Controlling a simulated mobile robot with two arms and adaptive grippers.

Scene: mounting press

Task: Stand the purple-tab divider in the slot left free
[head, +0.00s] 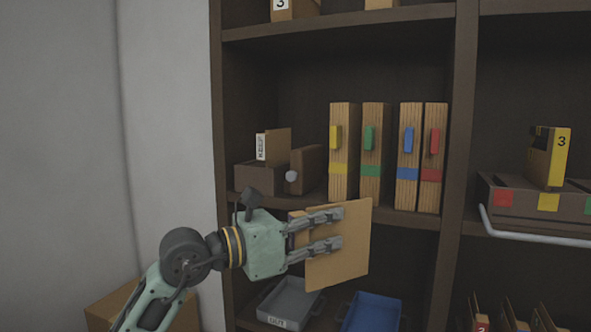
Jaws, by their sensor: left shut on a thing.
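My left gripper (337,229) is shut on a flat tan wooden panel (350,262), held upright and slightly tilted in front of the shelf. No purple tab shows on its visible face, so I cannot confirm from its colour that it is the purple-tab divider. Behind and above it, a yellow-tab divider (341,165), a green-tab divider (373,150), a blue-tab divider (407,165) and a red-tab divider (434,165) stand upright in a row. A narrow dark gap shows between green and blue. The panel is below and in front of the row. My right gripper is out of view.
A brown box (258,178) with a labelled card stands left of the row, beside a brown block with a pale knob (291,176). A grey tray (291,303) and a blue tray (371,312) lie below. A dark upright post (463,110) borders the right side.

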